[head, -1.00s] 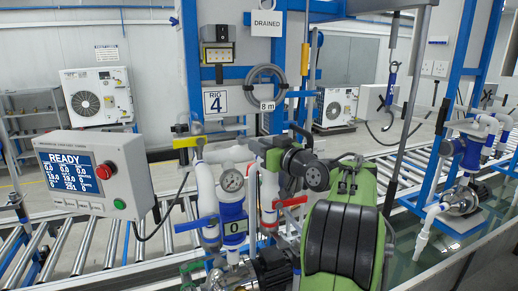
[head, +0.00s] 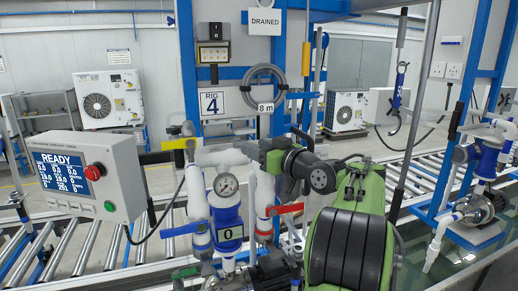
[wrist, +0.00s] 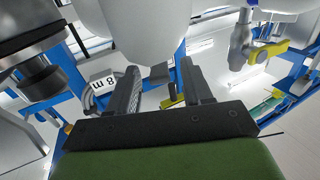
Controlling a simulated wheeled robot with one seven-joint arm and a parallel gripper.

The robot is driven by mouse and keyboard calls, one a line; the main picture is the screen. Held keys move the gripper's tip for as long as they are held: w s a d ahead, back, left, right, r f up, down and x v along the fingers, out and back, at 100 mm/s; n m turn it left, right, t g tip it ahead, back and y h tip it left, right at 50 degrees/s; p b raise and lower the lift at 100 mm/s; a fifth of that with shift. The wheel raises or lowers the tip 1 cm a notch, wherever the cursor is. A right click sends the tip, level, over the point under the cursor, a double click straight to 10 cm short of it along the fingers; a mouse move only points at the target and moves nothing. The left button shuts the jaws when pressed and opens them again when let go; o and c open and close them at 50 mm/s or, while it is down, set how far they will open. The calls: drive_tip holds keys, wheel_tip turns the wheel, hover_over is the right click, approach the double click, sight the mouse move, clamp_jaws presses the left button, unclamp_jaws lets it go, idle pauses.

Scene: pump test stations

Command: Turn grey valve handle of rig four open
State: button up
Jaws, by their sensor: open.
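Rig four's sign (head: 212,103) hangs on a blue frame above white pipes. My gripper (head: 258,150) is at the upper right of these pipes in the head view, partly hidden by my own wrist. In the wrist view, my gripper (wrist: 160,66) is open, its dark fingers spread before a white pipe. A small grey piece (wrist: 158,72) shows between the fingers, possibly the grey handle; I cannot tell whether either finger touches it. In the head view the grey handle cannot be made out clearly.
A control box (head: 88,175) reading READY stands at left. A roller conveyor (head: 80,245) runs behind.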

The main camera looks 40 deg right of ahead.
drive_tip(key=s+b, duration=0.4)
drive_tip(key=s, duration=1.1)
drive_tip(key=shift+s+a, duration=0.2)
drive_tip(key=shift+s, duration=0.15)
